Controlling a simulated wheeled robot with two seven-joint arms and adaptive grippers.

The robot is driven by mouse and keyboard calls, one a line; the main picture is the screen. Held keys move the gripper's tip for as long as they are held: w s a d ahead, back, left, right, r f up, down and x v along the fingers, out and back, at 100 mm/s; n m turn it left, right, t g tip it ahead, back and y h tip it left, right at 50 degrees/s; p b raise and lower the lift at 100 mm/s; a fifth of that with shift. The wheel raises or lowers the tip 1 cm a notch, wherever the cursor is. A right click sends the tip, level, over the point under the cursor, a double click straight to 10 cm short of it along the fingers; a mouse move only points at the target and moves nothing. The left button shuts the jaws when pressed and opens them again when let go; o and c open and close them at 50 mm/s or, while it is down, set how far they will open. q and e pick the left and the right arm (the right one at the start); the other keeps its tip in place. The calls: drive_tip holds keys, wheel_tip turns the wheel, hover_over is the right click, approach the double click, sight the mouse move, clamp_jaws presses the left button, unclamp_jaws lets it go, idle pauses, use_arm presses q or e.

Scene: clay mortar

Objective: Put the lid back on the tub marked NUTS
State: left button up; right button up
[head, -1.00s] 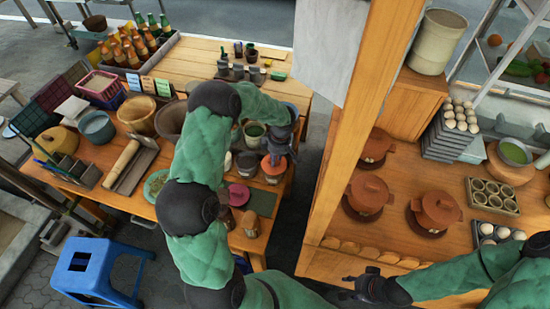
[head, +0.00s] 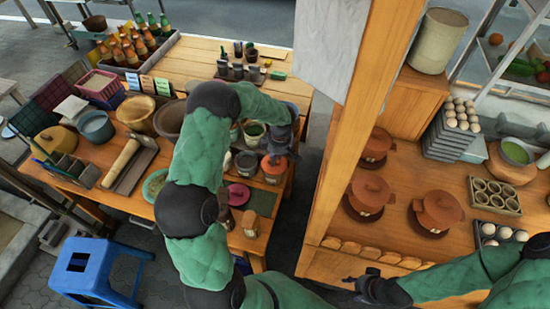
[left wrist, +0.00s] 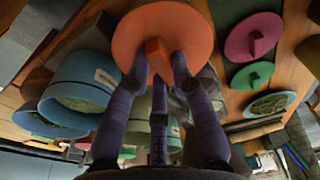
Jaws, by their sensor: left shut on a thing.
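My left gripper (left wrist: 160,68) is shut on the knob of a round orange lid (left wrist: 142,22), which hides much of what lies beyond it in the left wrist view. In the head view the left gripper (head: 277,156) is over the right part of the wooden table, with the orange lid (head: 269,167) below it. A tub (head: 272,180) shows just under the lid; I cannot tell whether they touch. The NUTS marking is not readable. An open tub with green contents (head: 254,130) stands behind. My right gripper (head: 366,287) is low at centre right, its jaws unclear.
A pink lid (head: 238,194) lies left of the tub, near a dark green mat (head: 262,202). Blue tubs (left wrist: 75,90) stand close in the left wrist view. A wooden post (head: 352,120) rises right of the left arm. A blue stool (head: 95,270) stands in front.

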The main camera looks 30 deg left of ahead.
use_arm(q)
drive_tip(key=shift+b, duration=0.45)
idle(0.7)
drive_tip(key=o, duration=1)
drive_tip(key=o, duration=0.5)
drive_tip(key=shift+r+p, duration=1.2)
drive_tip(key=shift+r, duration=2.3)
